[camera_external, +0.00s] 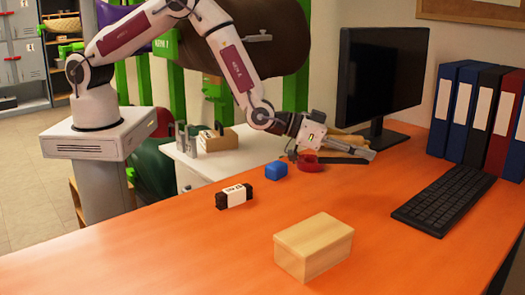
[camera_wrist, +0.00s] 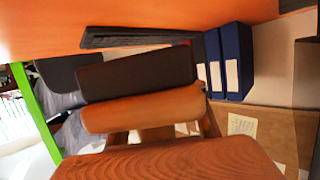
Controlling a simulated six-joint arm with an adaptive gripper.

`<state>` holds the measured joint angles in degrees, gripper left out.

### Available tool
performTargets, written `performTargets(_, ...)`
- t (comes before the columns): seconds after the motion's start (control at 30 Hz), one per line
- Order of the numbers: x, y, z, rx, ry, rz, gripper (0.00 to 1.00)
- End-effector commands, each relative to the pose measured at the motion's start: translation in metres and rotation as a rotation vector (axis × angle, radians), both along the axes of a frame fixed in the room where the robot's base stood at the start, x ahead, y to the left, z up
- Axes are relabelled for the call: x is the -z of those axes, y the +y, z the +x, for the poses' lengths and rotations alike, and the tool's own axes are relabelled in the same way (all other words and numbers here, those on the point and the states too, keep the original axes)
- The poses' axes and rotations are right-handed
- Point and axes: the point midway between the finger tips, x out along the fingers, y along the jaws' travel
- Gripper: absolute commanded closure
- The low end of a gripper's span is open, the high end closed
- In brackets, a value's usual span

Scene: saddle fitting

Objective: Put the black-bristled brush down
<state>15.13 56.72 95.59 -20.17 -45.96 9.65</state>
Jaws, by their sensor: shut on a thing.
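The black-bristled brush (camera_wrist: 140,109) fills the middle of the wrist view. It has a tan wooden body, dark bristles (camera_wrist: 140,73) and a thick wooden part (camera_wrist: 170,162) close to the camera. In the external view my gripper (camera_external: 366,153) is at the far side of the orange table, in front of the monitor, and is shut on the brush. The brush's tan wood (camera_external: 345,141) shows behind the fingers and a dark strip, seemingly its bristles, shows below them. The fingertips are hidden in the wrist view. I cannot tell whether the bristles touch the table.
A red ring-shaped object (camera_external: 311,164) and a blue block (camera_external: 276,171) are left of the gripper on the orange table (camera_external: 150,255). A black-and-white block (camera_external: 234,196), wooden box (camera_external: 313,248), keyboard (camera_external: 445,199), monitor (camera_external: 380,75) and binders (camera_external: 470,110) stand around. The table's front left is clear.

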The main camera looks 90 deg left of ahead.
Motion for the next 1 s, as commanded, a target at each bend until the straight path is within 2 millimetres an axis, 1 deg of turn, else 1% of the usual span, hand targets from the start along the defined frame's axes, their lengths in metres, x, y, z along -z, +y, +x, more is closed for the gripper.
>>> performTargets(0.03, 0.007, 0.000, 0.000, 0.000, 0.001, 0.001, 0.84)
performTargets(0.2, 0.023, 0.000, 0.000, 0.000, 0.000, 0.000, 0.84)
performTargets(0.33, 0.027, 0.000, 0.000, 0.000, -0.002, -0.001, 0.84)
performTargets(0.67, 0.028, 0.000, 0.000, 0.000, -0.001, 0.000, 0.84)
performTargets(0.77, 0.032, 0.000, 0.000, 0.000, -0.001, 0.000, 0.84)
performTargets(1.0, 0.055, 0.000, 0.000, 0.001, 0.001, 0.001, 0.84)
